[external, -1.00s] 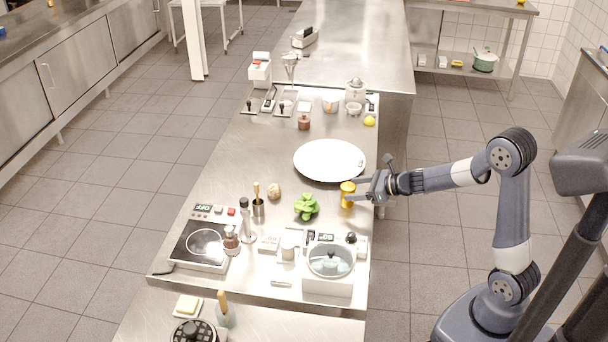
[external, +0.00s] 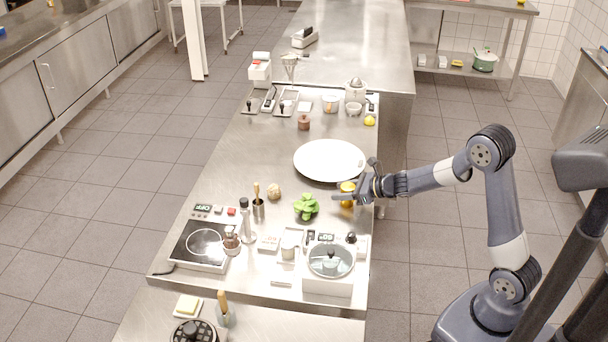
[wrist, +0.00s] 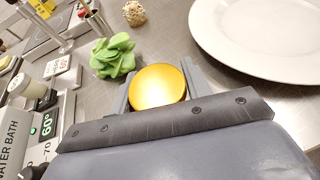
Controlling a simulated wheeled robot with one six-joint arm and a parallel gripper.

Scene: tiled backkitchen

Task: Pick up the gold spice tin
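The gold spice tin (external: 347,187) stands upright near the right edge of the steel counter. In the wrist view its round gold top (wrist: 158,87) fills the space between my fingers. My gripper (external: 349,194) is level with the tin, coming from the right, with one finger crossing in front of it. In the wrist view my gripper (wrist: 160,82) has a grey finger on each side of the tin, apart and very close to it. Firm contact is not visible, and the lower tin is hidden there.
A white plate (external: 329,160) lies just behind the tin. A green leafy plant (external: 306,206) is to its left. A glass-lidded pot (external: 331,260) on a water bath stands in front. A brown lumpy ball (wrist: 133,13) lies beyond the plant.

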